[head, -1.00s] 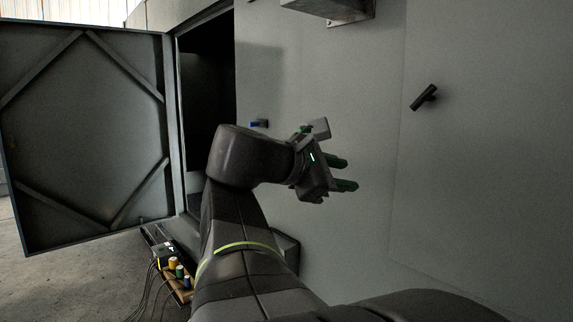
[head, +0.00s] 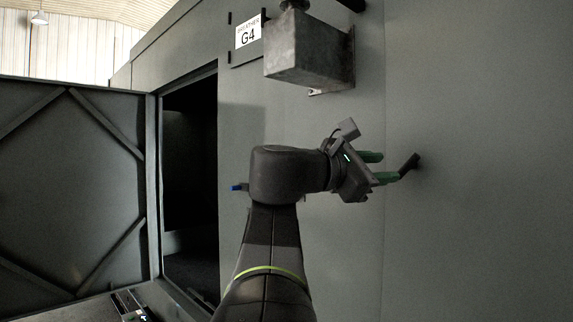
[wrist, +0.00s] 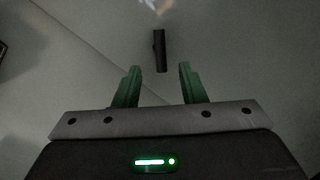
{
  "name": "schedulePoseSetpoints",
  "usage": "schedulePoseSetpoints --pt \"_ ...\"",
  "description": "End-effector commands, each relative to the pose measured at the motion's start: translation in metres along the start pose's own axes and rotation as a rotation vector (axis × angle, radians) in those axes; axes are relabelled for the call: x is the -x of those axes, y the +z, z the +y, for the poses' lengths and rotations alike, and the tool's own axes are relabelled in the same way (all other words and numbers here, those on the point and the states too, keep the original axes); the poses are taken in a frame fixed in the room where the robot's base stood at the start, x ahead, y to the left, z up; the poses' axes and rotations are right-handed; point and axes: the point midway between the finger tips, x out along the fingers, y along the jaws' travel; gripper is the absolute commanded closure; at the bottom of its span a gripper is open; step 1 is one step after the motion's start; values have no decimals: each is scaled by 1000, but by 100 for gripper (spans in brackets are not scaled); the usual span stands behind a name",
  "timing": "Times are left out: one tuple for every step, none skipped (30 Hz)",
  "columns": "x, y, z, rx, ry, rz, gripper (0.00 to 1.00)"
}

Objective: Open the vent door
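A black bar handle (head: 409,165) stands out from the grey wall panel, just right of a vertical seam, tilted in the head view. My gripper (head: 388,166) points right towards it with green fingers apart and nothing between them that I can make out in that view. In the wrist view the handle (wrist: 159,48) lies beyond the gap between the open fingertips (wrist: 160,68), roughly in line with them. Contact cannot be told. No part is labelled as the vent door; the panel (head: 470,220) bearing the handle is flush with the wall.
A large braced door (head: 65,190) stands open at left beside a dark opening (head: 190,190). A grey metal box (head: 298,50) juts from the wall above my arm, near a "BREATHER G4" sign (head: 248,33). A small blue-tipped fitting (head: 238,187) is left of my arm.

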Motion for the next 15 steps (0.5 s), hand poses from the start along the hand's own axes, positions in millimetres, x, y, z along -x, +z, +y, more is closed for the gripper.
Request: schedulePoseSetpoints --pt "-8 1 0 1 -4 -2 63" --pt "-13 1 -1 1 -5 -2 63" --pt "-19 1 0 1 -5 -2 63" --pt "-24 1 0 1 -4 -2 63" --pt "-28 1 0 0 -4 -2 63" --pt "-33 1 0 -1 -4 -2 63" --pt "-37 1 0 -1 -4 -1 63" --pt "-41 1 -1 -1 -4 -1 63" --pt "-46 1 0 0 -3 -1 63" --pt "-49 1 0 -1 -3 0 63" --pt "-52 1 0 -1 -3 -1 63" --pt "-56 1 0 -1 -2 0 63" --pt "-58 0 0 -1 -2 0 63" --pt "-60 0 0 -1 -2 0 63" --pt "-62 0 0 -1 -2 0 63"
